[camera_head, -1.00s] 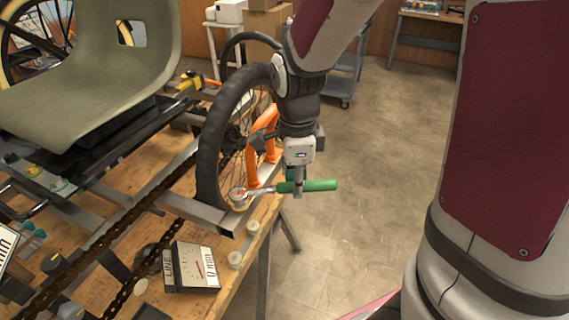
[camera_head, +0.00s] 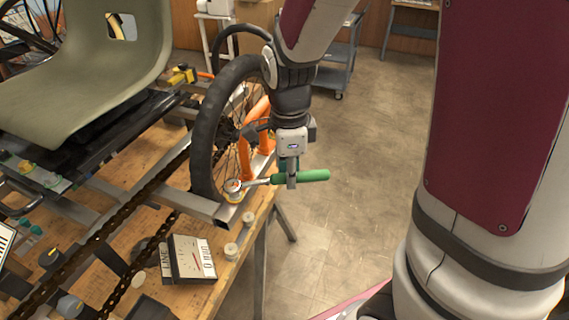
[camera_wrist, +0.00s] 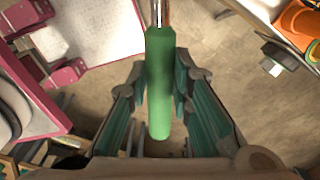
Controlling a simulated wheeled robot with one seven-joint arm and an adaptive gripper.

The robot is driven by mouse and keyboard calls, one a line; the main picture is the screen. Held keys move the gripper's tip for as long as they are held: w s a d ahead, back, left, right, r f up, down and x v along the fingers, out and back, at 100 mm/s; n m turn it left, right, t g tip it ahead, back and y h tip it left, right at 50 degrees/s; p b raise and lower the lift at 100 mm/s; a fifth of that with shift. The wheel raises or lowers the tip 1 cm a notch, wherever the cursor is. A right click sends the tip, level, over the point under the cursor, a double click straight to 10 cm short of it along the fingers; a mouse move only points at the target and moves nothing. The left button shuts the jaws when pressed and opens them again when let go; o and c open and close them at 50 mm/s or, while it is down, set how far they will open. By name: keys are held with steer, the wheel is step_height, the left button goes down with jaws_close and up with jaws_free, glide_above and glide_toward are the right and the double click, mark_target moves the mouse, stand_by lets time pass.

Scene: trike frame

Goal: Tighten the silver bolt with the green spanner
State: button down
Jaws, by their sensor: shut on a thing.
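The green spanner's handle (camera_head: 312,175) lies roughly level in the head view, with its silver shaft (camera_head: 257,182) pointing left. My gripper (camera_head: 291,180) is shut on the green handle. In the wrist view the handle (camera_wrist: 160,90) lies between the two fingers, and the silver shaft (camera_wrist: 159,12) leaves the top edge. The spanner's round head (camera_head: 232,186) is at the frame corner beside the black wheel, over a small yellowish round part. The silver bolt cannot be made out apart from the spanner head, which seems to cover it.
The black wheel (camera_head: 207,140) and orange bracket (camera_head: 257,120) stand close to my gripper. A dial box (camera_head: 188,260) and small round pieces (camera_head: 231,251) sit on the wooden bench. Right of the bench the floor (camera_head: 355,150) is open. A grey cart (camera_head: 335,65) stands behind.

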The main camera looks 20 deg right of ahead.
steer(key=shift+f+b, duration=0.3)
steer(key=shift+f, duration=0.8)
stand_by(0.3)
stand_by(0.6)
steer(key=c, duration=2.1)
jaws_free()
jaws_close()
steer(key=shift+s+a+m+p, duration=0.25)
steer(key=shift+s+m+p, duration=0.35)
steer(key=shift+p, duration=0.15)
steer(key=shift+s+a+m+p, duration=0.2)
steer(key=shift+s+m+p, duration=0.35)
steer(key=shift+p, duration=0.2)
steer(key=shift+s+a+m+p, duration=0.65)
steer(key=shift+s+m+p, duration=0.35)
steer(key=shift+p, duration=0.35)
